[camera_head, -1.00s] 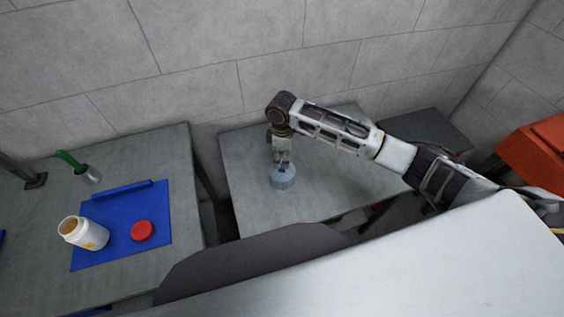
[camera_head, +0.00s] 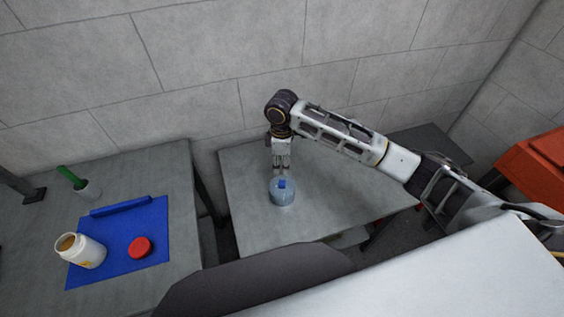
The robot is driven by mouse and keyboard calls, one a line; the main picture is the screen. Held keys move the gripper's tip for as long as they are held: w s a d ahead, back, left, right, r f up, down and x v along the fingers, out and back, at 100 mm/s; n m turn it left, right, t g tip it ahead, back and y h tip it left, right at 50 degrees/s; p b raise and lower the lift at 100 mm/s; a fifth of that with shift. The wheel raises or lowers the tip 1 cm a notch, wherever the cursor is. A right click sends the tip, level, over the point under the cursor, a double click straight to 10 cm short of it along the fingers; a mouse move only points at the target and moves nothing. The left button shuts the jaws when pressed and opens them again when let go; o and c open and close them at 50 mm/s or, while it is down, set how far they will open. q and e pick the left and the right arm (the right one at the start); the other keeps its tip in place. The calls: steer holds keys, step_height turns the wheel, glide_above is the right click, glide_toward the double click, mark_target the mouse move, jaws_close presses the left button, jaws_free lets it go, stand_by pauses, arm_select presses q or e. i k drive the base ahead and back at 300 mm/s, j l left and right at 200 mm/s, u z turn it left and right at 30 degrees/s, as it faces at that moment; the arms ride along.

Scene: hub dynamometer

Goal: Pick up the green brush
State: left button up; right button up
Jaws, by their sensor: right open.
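The green brush (camera_head: 68,174) is on the left table. Its green handle tilts up to the left and its lower end is at a small grey-white cup-like piece (camera_head: 88,190); I cannot tell whether that is part of it. My right gripper (camera_head: 281,172) points down over the middle table, open, just above a clear bluish container (camera_head: 283,196) with a blue piece (camera_head: 282,184) in it. The right gripper is far to the right of the brush. My left gripper is not in view.
A blue mat (camera_head: 150,215) on the left table (camera_head: 185,200) carries a blue bar (camera_head: 120,206), a white open jar (camera_head: 88,252) and a red lid (camera_head: 139,247). The middle table (camera_head: 240,190) is otherwise clear. A gap separates the tables. An orange box (camera_head: 535,165) stands at right.

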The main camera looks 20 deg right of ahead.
mark_target(62, 169)
steer(key=u, duration=1.3)
